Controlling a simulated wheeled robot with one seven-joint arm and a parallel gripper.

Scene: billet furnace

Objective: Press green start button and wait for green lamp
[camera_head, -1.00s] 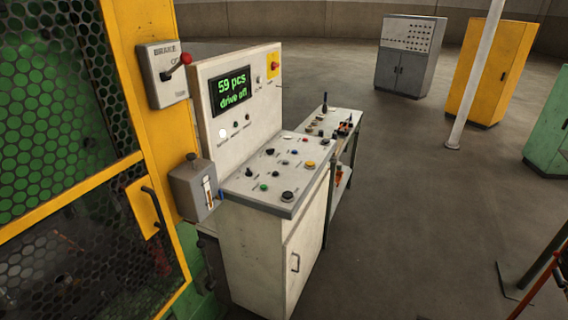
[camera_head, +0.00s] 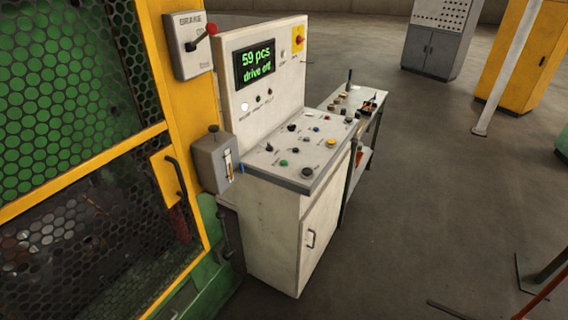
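The white control console (camera_head: 275,215) stands left of centre, with a sloped desk of buttons and knobs. A green button (camera_head: 283,163) sits near the left front of the desk, with a black knob to its upper left and a dark knob to its right. The upright panel carries a display (camera_head: 255,65) reading "59 pcs" and "drive off". Below it are a bright white lamp (camera_head: 244,107) and two dark lamps (camera_head: 263,96); I see no lit green lamp there. The small labels are unreadable. My gripper is not in view.
A yellow-framed mesh guard (camera_head: 75,130) fills the left side. A brake box (camera_head: 193,45) with a red-knobbed lever is beside the console. A bench (camera_head: 368,125) with small parts stands behind. Open floor (camera_head: 430,200) lies to the right, with a pole and cabinets beyond.

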